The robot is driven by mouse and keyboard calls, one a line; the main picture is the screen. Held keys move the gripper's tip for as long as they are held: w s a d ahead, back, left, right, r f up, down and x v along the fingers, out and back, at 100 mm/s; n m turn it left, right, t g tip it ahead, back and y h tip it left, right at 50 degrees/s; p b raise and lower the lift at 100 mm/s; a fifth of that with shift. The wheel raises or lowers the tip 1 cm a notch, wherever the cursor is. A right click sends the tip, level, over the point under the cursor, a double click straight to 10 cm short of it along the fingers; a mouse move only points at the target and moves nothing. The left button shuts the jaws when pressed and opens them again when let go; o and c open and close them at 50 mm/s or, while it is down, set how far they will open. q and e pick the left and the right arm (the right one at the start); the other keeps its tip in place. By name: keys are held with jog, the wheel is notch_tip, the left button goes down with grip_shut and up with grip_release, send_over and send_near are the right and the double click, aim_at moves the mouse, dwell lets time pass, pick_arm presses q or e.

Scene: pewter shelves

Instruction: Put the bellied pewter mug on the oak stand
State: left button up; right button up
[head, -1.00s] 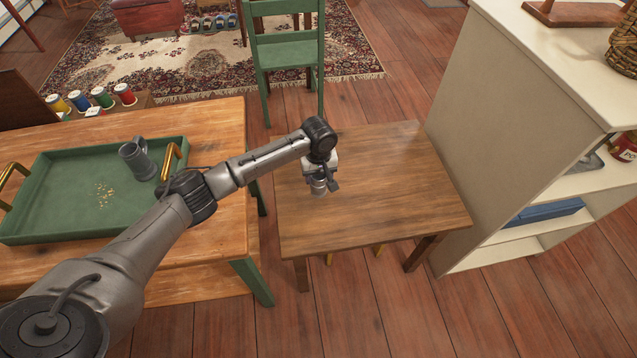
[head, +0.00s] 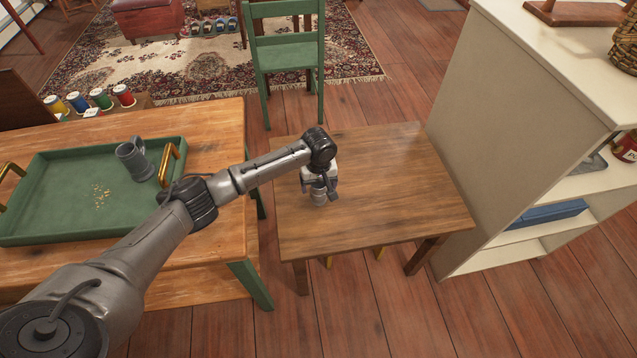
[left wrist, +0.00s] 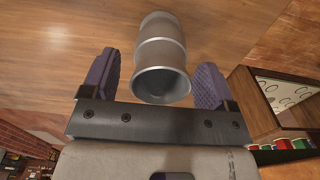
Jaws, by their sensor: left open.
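A grey pewter mug with raised bands and a rounded body (left wrist: 160,50) stands between the fingers of my left gripper (left wrist: 157,64). I take it for the bellied mug; no handle shows in the left wrist view. In the head view the mug (head: 319,198) is mostly hidden under my left gripper (head: 320,187), over the small brown wooden table (head: 400,190), which I take for the oak stand. The fingers are open, one on each side of the mug, with gaps visible. The mug looks upright on the tabletop. My right gripper is not in view.
Another pewter mug with a handle (head: 134,160) stands in a green tray (head: 70,228) on the larger table (head: 215,125) at left. A cream shelf unit (head: 480,120) borders the small table's right side. A green chair (head: 285,55) stands behind.

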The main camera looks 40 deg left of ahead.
pick_arm(q)
notch_tip(320, 180, up, 11)
jog(key=p, duration=0.4)
jog(key=shift+f, duration=0.15)
jog(key=shift+r, duration=0.85)
